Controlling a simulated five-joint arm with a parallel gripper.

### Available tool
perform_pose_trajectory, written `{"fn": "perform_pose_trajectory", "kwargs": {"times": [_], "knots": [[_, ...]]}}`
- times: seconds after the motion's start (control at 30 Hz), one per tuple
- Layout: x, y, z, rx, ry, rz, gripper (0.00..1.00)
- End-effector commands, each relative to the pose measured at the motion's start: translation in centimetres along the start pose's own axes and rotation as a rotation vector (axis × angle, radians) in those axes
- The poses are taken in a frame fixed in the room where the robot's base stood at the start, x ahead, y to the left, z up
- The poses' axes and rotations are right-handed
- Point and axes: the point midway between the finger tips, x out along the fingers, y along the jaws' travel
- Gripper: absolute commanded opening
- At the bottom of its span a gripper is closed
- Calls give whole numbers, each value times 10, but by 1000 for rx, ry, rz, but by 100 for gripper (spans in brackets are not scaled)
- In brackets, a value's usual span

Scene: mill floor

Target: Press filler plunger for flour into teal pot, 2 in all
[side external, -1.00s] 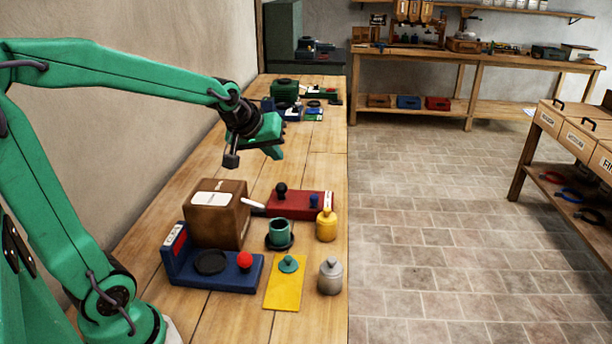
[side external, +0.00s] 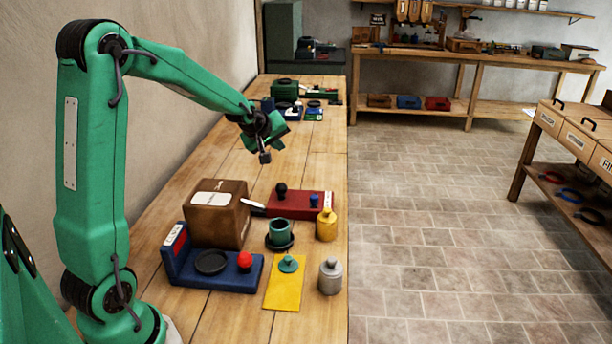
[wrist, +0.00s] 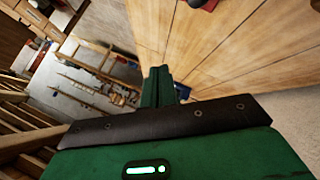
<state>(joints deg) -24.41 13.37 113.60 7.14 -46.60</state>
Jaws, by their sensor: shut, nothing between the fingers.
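The teal pot (side external: 279,234) stands upright on a dark round base in the side view; no lid is on it, and its inside is too small to read. Behind it lies a red unit (side external: 303,205) with a black knob (side external: 281,189), a blue knob (side external: 314,200) and a white spout-like piece (side external: 252,204) pointing left. I cannot tell which knob is the flour plunger. My gripper (side external: 279,144) is shut and empty, high above the bench beyond the red unit, touching nothing. Its green fingers also show together in the wrist view (wrist: 158,86).
A brown box (side external: 217,213) stands left of the pot. A blue unit (side external: 212,272) with a black plate and red button (side external: 245,260) is in front. A teal lid (side external: 288,264) sits on a yellow mat (side external: 284,292). Yellow (side external: 326,225) and grey (side external: 330,275) canisters stand right, near the bench edge.

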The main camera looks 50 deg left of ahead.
Motion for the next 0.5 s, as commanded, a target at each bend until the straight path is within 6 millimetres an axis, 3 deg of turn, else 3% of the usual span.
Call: {"fn": "perform_pose_trajectory", "kwargs": {"times": [0.5], "knots": [[3, -3, 3, 1, -2, -2, 0]]}}
